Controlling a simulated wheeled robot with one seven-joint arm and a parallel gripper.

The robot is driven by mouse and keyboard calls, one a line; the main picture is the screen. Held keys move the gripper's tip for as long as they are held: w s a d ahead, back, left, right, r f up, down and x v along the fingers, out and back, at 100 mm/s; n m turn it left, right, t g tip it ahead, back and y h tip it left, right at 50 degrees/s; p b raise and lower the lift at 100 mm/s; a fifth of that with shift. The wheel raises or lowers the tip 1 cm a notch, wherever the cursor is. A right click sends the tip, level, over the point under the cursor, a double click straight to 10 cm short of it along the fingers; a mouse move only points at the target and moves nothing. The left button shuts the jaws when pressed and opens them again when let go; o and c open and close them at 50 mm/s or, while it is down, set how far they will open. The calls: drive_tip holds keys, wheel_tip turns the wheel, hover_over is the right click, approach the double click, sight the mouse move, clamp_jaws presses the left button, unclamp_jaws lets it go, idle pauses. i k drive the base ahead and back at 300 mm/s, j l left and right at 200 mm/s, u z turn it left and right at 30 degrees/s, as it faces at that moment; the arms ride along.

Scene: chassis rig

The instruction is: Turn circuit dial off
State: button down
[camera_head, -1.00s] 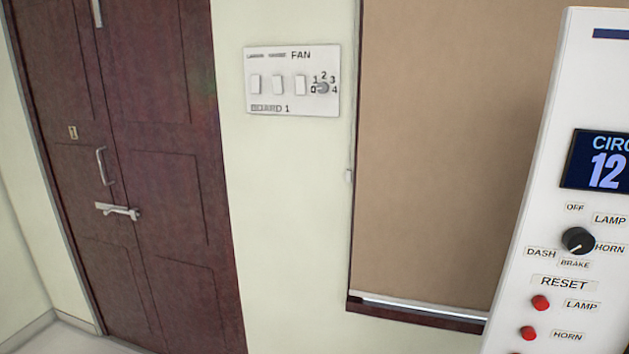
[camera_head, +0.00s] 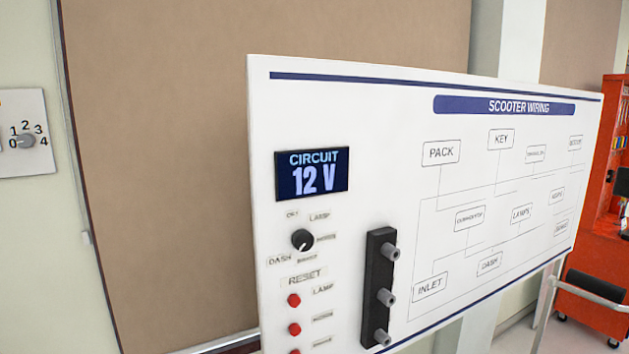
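The circuit dial is a black round knob (camera_head: 302,240) on the left part of a white scooter wiring board (camera_head: 400,95). Small labels ring it: one at the upper left is too blurred to read now but reads OFF in the earlier view; LAMP is at the upper right and DASH at the lower left. The knob's pale mark seems to point down and to the left; I cannot tell exactly which label it meets. The circuit display (camera_head: 312,174) above the dial is lit and reads 12 V. My gripper is not in view.
Red reset buttons (camera_head: 294,300) sit below the dial. A black strip with grey terminals (camera_head: 378,290) stands out from the board to their right. A fan switch plate (camera_head: 22,134) is on the left wall. A red cabinet (camera_head: 600,250) stands far right.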

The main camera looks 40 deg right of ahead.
sight(301, 238)
drive_tip(key=z, duration=2.6)
drive_tip(key=k+j+u, duration=0.1)
drive_tip(key=u, duration=0.25)
drive_tip(key=j+u, duration=0.15)
drive_tip(key=u, duration=0.2)
drive_tip(key=k+j+u, duration=0.1)
drive_tip(key=u, duration=0.25)
drive_tip(key=j, duration=0.1)
